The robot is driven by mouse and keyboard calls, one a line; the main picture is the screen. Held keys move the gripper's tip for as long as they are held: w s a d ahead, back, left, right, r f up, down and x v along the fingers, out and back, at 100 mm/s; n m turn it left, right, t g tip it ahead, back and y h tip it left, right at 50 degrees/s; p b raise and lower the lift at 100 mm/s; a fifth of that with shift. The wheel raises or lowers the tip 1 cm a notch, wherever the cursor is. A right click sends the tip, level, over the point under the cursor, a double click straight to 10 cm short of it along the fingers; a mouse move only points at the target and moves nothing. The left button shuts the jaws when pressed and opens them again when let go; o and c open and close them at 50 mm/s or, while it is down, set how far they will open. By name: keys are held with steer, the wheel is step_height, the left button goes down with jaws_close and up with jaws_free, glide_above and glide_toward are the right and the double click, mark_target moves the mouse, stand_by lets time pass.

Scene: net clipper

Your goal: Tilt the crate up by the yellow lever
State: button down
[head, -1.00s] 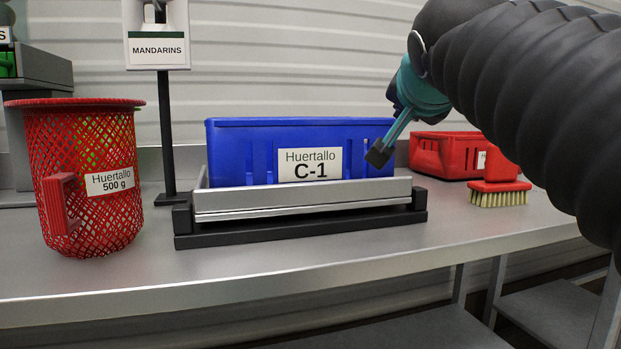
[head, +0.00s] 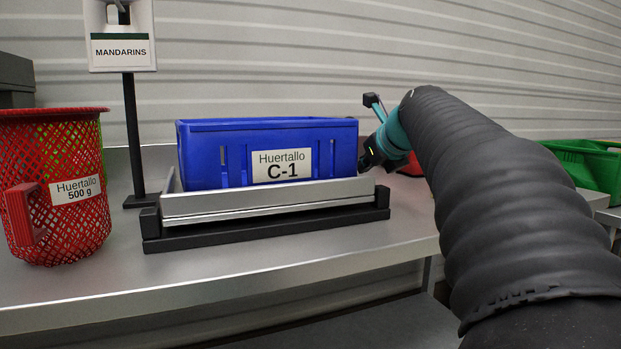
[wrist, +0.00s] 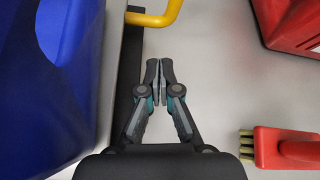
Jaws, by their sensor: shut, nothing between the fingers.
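The blue crate (head: 212,150), labelled C-1, sits level in a grey metal cradle (head: 270,200) on a black base (head: 265,228). In the wrist view the crate (wrist: 45,80) is at the left. The yellow lever (wrist: 155,15) is a bent bar at the top of the wrist view, beyond my fingertips and apart from them. My gripper (wrist: 160,68) is shut and empty, beside the cradle's right side. In the head view my gripper (head: 367,162) is partly hidden and close to the crate's right end. The lever is not clearly seen there.
A red mesh basket (head: 75,220) stands at the left, near a stand with a MANDARINS sign (head: 122,50). In the wrist view a red crate (wrist: 290,22) is at upper right and a red brush (wrist: 285,148) at lower right. Bare table lies between them and the cradle.

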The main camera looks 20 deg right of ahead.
steer(key=shift+f, duration=0.1)
steer(key=shift+w+f, duration=0.1)
steer(key=shift+w, duration=0.1)
steer(key=b+x, duration=0.1)
steer(key=x, duration=0.8)
steer(key=shift+w+f, duration=0.1)
steer(key=shift+w, duration=0.15)
steer(key=shift+a, duration=0.15)
